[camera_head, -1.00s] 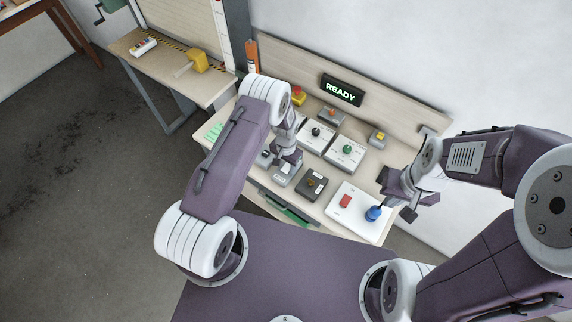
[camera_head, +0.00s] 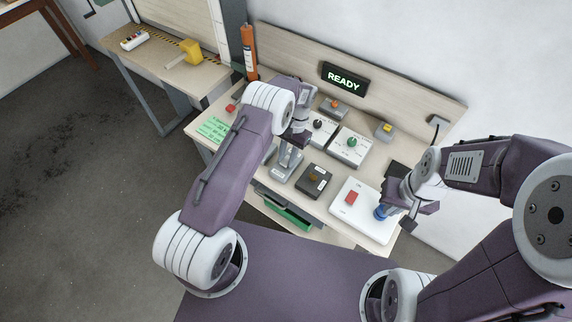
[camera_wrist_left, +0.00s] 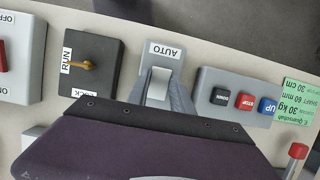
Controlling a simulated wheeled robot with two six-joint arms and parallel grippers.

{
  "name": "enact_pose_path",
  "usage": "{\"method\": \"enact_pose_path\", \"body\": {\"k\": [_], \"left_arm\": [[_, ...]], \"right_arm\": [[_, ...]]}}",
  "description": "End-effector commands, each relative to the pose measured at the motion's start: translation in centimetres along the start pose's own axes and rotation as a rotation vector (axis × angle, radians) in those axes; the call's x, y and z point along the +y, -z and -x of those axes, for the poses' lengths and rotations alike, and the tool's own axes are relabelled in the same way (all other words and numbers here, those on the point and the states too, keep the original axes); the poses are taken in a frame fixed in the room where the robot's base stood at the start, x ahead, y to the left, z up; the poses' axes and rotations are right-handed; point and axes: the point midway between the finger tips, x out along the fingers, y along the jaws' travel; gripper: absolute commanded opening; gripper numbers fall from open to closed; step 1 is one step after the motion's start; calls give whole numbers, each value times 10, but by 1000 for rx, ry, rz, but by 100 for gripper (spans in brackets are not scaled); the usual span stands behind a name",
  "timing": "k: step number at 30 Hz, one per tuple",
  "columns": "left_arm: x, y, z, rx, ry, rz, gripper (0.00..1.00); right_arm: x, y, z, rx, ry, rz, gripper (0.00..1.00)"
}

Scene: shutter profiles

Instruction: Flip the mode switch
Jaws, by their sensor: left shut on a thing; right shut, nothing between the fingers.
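The mode switch is a grey box (camera_head: 284,172) with a pale lever on the bench, in front of my left gripper (camera_head: 291,152). In the left wrist view its AUTO label (camera_wrist_left: 165,49) and the lever (camera_wrist_left: 159,82) show. My left gripper (camera_wrist_left: 160,92) is shut on the lever, with one finger on each side. The rest of the box is hidden by the gripper. My right gripper (camera_head: 388,208) is shut and empty, close over a blue knob (camera_head: 380,213) on a white panel; whether they touch I cannot tell.
A black RUN/LOCK box (camera_head: 314,181) stands right of the mode switch, and a white panel (camera_head: 351,222) with a red rocker lies further right. Left of the mode switch, a grey box (camera_wrist_left: 241,97) carries DOWN, STOP and UP buttons. A lit READY sign (camera_head: 343,80) stands behind.

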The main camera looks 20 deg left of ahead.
Motion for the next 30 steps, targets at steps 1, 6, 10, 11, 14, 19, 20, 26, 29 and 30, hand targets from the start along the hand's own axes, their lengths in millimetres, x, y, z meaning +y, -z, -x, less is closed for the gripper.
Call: {"method": "enact_pose_path", "body": {"k": [1,6,10,11,14,19,20,26,29,30], "left_arm": [[0,1,-3,-7,-1,0,0],[1,-1,0,-16,-1,0,0],[0,-1,0,-16,-1,0,0],[0,-1,0,-16,-1,0,0],[0,-1,1,-16,-1,0,49],[0,-1,1,-15,-1,0,49],[0,-1,1,-15,-1,0,49],[0,2,12,-11,0,0,49],[0,3,34,-8,1,0,49],[0,3,44,-8,1,0,49]], "right_arm": [[0,0,-5,0,0,0,0],[0,0,-4,0,0,0,0],[0,0,-3,0,0,0,0],[0,0,-3,0,0,0,0],[0,0,-3,0,0,0,0],[0,0,-3,0,0,0,0],[0,0,-3,0,0,0,0],[0,-1,-12,0,0,0,0],[0,-2,-21,0,0,0,0],[0,-2,-24,0,0,0,0]]}}
